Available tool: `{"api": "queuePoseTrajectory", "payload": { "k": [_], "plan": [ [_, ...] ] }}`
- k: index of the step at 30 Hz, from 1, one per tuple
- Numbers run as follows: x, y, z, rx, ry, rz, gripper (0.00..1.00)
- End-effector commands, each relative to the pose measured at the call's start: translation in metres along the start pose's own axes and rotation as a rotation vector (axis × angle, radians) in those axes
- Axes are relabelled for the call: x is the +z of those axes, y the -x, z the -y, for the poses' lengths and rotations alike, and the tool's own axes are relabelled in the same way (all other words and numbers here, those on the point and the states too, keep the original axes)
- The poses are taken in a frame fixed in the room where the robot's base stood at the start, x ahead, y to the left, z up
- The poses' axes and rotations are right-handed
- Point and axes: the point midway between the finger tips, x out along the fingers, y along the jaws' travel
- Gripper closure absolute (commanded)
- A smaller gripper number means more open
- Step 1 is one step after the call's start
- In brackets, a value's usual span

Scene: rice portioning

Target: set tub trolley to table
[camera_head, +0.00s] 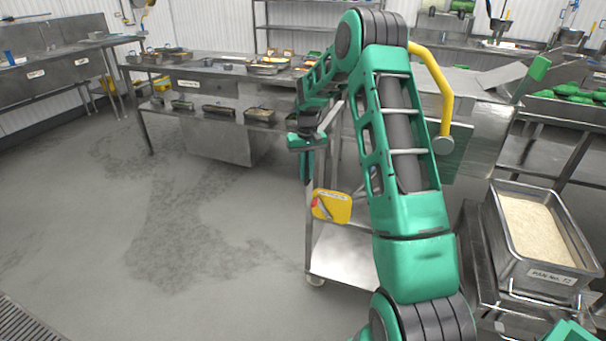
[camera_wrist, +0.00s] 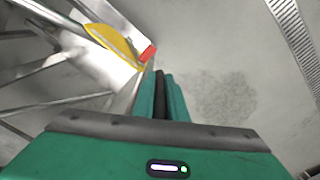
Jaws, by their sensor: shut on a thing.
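A steel trolley (camera_head: 340,255) with a low shelf, thin uprights and castors stands mid-floor, partly hidden behind my arm. A yellow plate (camera_head: 332,206) with a red end hangs at its side; it also shows in the wrist view (camera_wrist: 112,42). My gripper (camera_head: 307,176) points down at the trolley's left side, shut on its frame. In the wrist view my closed fingers (camera_wrist: 162,84) hide the gripped part. A steel table (camera_head: 190,72) with pans and trays stands at the back, apart from the trolley.
A steel tub of rice (camera_head: 540,272) sits on a stand at the right, close to my arm. Another steel bench (camera_head: 50,72) lines the left wall. The grey floor (camera_head: 190,230) at left and centre is clear. A floor drain (camera_head: 22,320) lies at lower left.

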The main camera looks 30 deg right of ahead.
Motion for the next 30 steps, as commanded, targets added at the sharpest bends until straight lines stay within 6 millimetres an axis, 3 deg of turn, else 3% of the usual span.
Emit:
{"api": "queuePoseTrajectory", "payload": {
  "k": [18, 30],
  "plan": [
    [0.078, 0.0, -0.121, 0.007, -0.016, 0.007, 1.0],
    [0.095, 0.002, -0.147, 0.003, -0.002, -0.003, 1.0]
  ]
}}
